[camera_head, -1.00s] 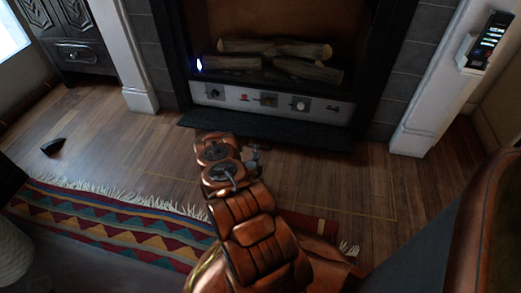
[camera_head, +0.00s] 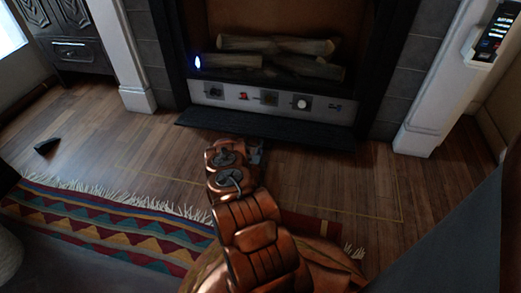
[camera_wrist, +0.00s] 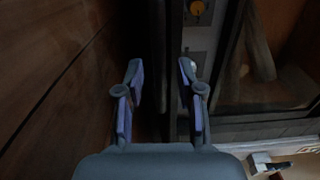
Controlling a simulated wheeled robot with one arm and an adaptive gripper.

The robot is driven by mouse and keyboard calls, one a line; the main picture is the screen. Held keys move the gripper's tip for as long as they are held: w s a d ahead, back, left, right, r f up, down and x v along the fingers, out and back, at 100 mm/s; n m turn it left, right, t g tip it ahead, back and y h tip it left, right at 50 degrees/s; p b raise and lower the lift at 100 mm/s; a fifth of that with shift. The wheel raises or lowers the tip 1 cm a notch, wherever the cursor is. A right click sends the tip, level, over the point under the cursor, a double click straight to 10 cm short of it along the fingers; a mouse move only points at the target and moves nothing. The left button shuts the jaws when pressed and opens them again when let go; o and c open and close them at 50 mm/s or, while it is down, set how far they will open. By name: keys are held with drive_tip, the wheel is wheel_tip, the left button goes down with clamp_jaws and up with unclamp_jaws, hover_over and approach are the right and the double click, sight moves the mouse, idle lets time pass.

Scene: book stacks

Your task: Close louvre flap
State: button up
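A fireplace holds a pale control panel (camera_head: 275,98) with several knobs and switches below its logs. A dark flat slab (camera_head: 265,127) juts out below the panel along the floor; I cannot tell whether it is the louvre flap or a hearth. My gripper (camera_head: 256,150) is mostly hidden behind my copper arm in the head view, just in front of the slab. In the wrist view my gripper (camera_wrist: 162,68) is open and empty, its fingers either side of a dark vertical band. The panel (camera_wrist: 200,35) lies beyond the right finger; contact is unclear.
White pillars (camera_head: 123,50) stand either side of the fireplace. A keypad-like device (camera_head: 493,37) is on the right one. A patterned rug (camera_head: 110,225) lies front left, with a small dark object (camera_head: 48,146) on the floor beyond it. The wooden floor at right is clear.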

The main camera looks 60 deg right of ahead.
drive_tip(key=shift+d, duration=0.15)
clamp_jaws()
drive_tip(key=shift+w, duration=0.15)
idle(0.5)
